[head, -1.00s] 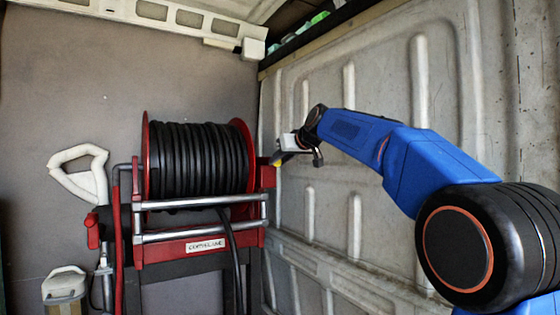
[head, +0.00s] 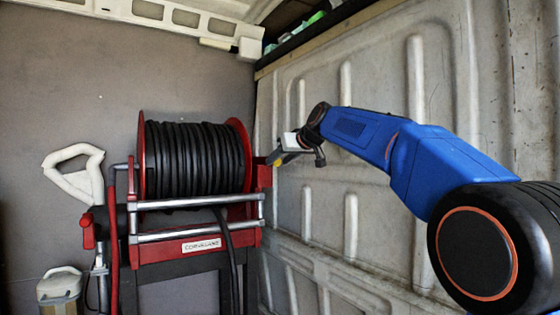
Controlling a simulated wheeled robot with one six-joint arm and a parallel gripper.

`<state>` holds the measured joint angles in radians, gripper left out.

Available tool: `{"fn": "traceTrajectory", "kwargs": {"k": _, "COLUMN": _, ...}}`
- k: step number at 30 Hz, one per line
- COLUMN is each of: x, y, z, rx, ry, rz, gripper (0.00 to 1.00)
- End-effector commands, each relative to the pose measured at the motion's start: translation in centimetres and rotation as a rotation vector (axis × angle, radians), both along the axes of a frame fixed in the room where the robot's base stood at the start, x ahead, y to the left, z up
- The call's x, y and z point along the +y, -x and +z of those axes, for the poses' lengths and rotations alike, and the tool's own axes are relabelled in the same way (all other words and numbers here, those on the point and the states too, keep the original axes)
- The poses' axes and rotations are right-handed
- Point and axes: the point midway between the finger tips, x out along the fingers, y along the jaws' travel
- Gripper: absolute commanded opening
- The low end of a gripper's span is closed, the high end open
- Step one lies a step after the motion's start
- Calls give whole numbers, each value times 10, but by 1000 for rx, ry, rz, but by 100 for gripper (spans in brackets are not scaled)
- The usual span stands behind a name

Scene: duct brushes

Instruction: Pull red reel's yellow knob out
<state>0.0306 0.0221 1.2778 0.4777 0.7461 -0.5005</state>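The red reel (head: 239,134) stands at the left centre of the head view, wound with black hose (head: 195,160) on a red frame. The yellow knob (head: 277,162) shows as a small yellow patch at the reel's right side, by the tip of my gripper. My gripper (head: 275,158) is at the end of my blue arm, which reaches in from the right. Its fingers are small and partly overlap the knob and the red bracket. I cannot tell whether they are open or closed on the knob.
Two metal roller bars (head: 200,234) cross the reel's front. A white-handled tool (head: 80,180) and a pale container (head: 60,288) are at the left. A ribbed metal wall (head: 380,210) runs close behind my arm on the right.

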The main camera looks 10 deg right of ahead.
Motion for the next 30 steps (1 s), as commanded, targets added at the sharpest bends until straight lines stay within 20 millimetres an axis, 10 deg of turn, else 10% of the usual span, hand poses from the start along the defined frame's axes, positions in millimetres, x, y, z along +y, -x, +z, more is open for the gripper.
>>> {"fn": "traceTrajectory", "kwargs": {"k": 11, "x": -6, "y": 18, "z": 9, "rx": -3, "ry": -1, "rz": -1, "gripper": 44}}
{"fn": "traceTrajectory", "kwargs": {"k": 30, "x": -42, "y": 127, "z": 56, "rx": -2, "ry": 0, "rz": -2, "gripper": 44}}
